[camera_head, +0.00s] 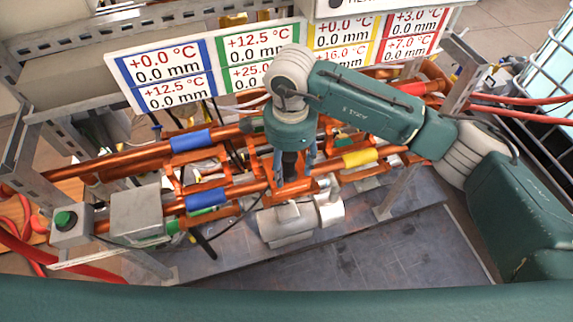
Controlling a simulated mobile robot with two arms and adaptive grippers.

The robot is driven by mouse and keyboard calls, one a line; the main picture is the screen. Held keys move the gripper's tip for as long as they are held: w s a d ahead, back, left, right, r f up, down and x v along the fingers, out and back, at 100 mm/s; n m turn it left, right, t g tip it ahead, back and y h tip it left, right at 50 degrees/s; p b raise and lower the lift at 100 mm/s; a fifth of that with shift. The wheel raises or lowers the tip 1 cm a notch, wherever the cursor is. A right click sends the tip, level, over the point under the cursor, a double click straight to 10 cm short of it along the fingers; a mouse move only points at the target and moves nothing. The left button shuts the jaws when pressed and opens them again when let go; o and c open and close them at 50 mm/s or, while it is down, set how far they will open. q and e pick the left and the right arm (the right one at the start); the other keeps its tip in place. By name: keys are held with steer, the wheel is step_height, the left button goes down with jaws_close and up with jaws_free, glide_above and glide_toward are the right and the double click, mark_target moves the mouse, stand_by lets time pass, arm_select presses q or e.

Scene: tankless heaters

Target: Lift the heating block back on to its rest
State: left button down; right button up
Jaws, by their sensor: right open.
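My right arm reaches in from the right, and its gripper (292,180) points down over the copper pipes (240,188) near the middle. Its fingers are open and close to the front pipe; whether they touch it I cannot tell. Which part is the heating block is not clear. A grey metal box (137,211) sits at the left end of the front pipe. A grey rounded metal body (290,224) sits below and in front of the gripper. Any rest is not distinguishable. My left gripper is not in view.
A display board (162,72) with coloured frames shows temperatures and millimetres behind the pipes. A black handle (205,246) sticks out in front. Red hoses (520,105) run right. The metal plate at front right (400,250) is clear.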

steer(key=shift+f, duration=0.15)
jaws_close()
stand_by(0.4)
